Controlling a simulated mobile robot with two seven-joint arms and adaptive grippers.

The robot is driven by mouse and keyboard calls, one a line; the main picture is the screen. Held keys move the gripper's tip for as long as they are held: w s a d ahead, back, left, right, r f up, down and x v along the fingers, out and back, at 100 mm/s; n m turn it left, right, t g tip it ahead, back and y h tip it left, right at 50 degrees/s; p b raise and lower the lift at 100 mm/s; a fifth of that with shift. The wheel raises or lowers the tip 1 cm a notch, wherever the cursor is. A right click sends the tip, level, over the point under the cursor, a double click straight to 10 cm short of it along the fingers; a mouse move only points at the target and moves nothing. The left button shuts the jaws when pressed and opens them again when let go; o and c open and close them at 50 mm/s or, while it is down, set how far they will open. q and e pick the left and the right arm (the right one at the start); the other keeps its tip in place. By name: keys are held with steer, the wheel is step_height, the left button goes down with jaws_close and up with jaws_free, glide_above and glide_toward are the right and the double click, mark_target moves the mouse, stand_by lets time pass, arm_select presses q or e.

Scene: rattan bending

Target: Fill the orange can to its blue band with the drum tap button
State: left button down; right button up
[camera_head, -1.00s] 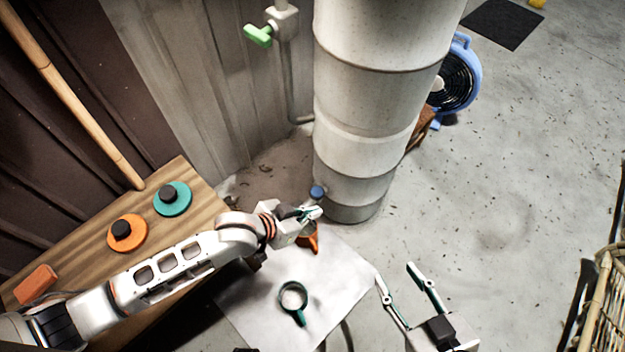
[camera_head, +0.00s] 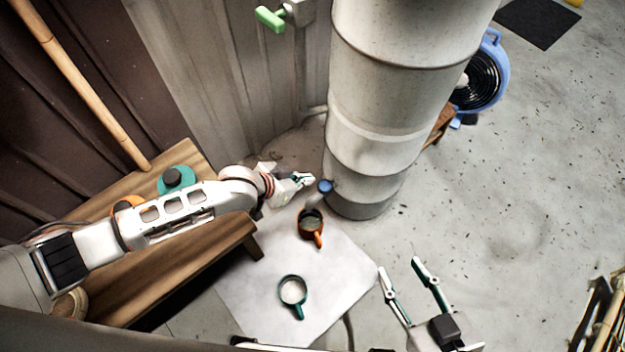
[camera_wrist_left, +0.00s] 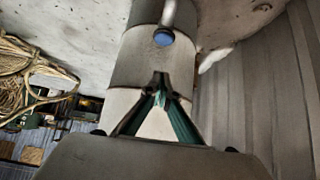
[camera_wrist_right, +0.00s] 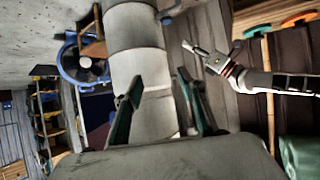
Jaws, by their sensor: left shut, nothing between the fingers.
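The orange can (camera_head: 310,222) stands on the pale sheet (camera_head: 345,270) on the floor, below the drum's tap. Its inside looks grey-green; the blue band and liquid level are too small to make out. The blue tap button (camera_head: 325,186) is low on the tall pale drum (camera_head: 375,120) and shows in the left wrist view (camera_wrist_left: 164,38). My left gripper (camera_head: 308,179) is shut and empty, just left of the button with a small gap. My right gripper (camera_head: 398,264) is open and empty, right of the sheet; its fingers also show in the right wrist view (camera_wrist_right: 159,82).
A teal can (camera_head: 293,291) with pale contents stands nearer on the sheet. A wooden bench (camera_head: 190,265) at left holds a teal lid (camera_head: 175,180) and a mostly hidden orange lid. A blue fan (camera_head: 485,75) is behind the drum.

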arm_select(q)
step_height(320, 180, down, 4)
steer(key=d+r+b, duration=0.1)
steer(key=d+b, duration=0.1)
steer(key=b, duration=0.4)
glide_toward(329, 183)
steer(key=x, duration=0.4)
steer(key=shift+w+d+f, duration=0.1)
steer(key=shift+d+f, duration=0.05)
steer(key=shift+d, duration=0.25)
steer(key=shift+w+f, duration=0.15)
steer(key=shift+f, duration=0.35)
steer(key=shift+w+r, duration=0.1)
steer(key=shift+w, duration=0.1)
arm_select(e)
steer(key=a+r+m+t+y, duration=0.1)
steer(key=a+m, duration=0.4)
steer(key=a, duration=0.2)
steer(key=shift+s+y, duration=0.2)
steer(key=shift+y, duration=0.1)
